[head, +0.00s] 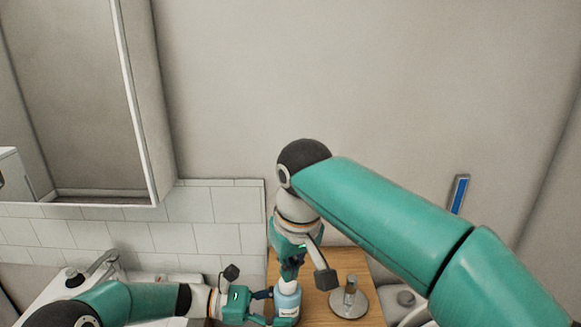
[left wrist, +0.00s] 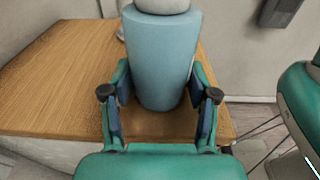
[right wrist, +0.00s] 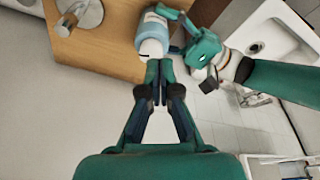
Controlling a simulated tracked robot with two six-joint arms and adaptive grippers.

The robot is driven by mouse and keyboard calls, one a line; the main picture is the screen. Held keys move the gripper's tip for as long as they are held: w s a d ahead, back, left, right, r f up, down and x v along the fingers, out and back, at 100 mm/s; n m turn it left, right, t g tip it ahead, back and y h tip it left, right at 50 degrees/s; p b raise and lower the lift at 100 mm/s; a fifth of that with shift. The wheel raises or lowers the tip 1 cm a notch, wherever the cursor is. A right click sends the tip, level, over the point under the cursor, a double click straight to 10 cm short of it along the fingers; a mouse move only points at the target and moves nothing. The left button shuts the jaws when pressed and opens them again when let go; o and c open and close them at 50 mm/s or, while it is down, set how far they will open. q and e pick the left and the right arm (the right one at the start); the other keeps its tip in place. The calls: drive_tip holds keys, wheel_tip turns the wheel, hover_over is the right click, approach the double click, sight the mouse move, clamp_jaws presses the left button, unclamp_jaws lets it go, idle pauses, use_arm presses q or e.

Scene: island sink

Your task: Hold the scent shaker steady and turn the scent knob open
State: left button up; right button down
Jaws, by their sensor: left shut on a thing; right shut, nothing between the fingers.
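The scent shaker (head: 287,301) is a light blue bottle standing near the edge of the wooden counter. My left gripper (head: 268,308) is shut around its body from the left; the left wrist view shows the two fingers (left wrist: 160,112) on either side of the blue body (left wrist: 158,55). My right gripper (head: 290,278) is above the shaker, pointing down. In the right wrist view its fingertips (right wrist: 159,66) are shut together and empty, close to the shaker's white top (right wrist: 153,47). I cannot tell whether they touch it. The scent knob cannot be made out separately from the white top.
A metal post on a round base (head: 348,301) stands on the wooden counter (head: 345,262) right of the shaker. A white sink (right wrist: 268,48) with a tap is on the left arm's side. A blue strip (head: 459,194) is on the wall.

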sight(292, 298)
drive_tip(key=shift+n+y, duration=0.3)
drive_tip(key=shift+w+d+f, duration=0.15)
drive_tip(key=shift+f, duration=0.95)
drive_tip(key=shift+w+d+f, duration=0.15)
drive_tip(key=shift+d+f, duration=0.05)
drive_tip(key=shift+f, duration=0.95)
drive_tip(key=shift+w+d+f, duration=0.15)
drive_tip(key=shift+f, duration=0.95)
drive_tip(key=shift+w, duration=0.2)
